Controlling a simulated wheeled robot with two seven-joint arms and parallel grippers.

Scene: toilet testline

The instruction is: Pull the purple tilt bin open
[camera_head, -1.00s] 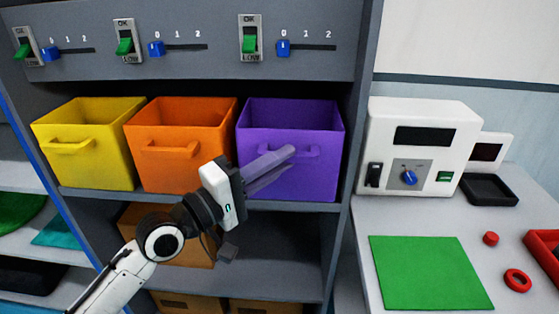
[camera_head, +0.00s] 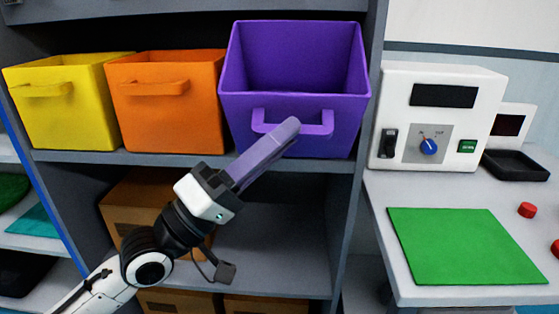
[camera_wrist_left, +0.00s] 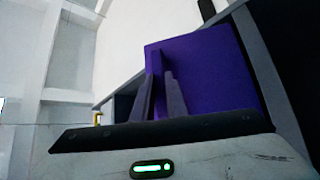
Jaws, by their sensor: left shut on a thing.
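The purple tilt bin (camera_head: 296,101) stands in the right bay of the shelf, tipped forward with its open top leaning towards me. Its handle (camera_head: 320,128) is a loop on the front face. My left gripper (camera_head: 290,125) reaches up from the lower left and is shut on the handle; its fingers hide part of it. In the left wrist view the purple bin (camera_wrist_left: 215,75) fills the middle, with the handle (camera_wrist_left: 157,75) between the two fingers. My right gripper is not in view.
An orange bin (camera_head: 172,115) and a yellow bin (camera_head: 65,118) stand upright to the left. A shelf side post is close on the right. Beyond it, a white device (camera_head: 455,95) and green mat (camera_head: 460,240) rest on a table. Brown boxes sit below.

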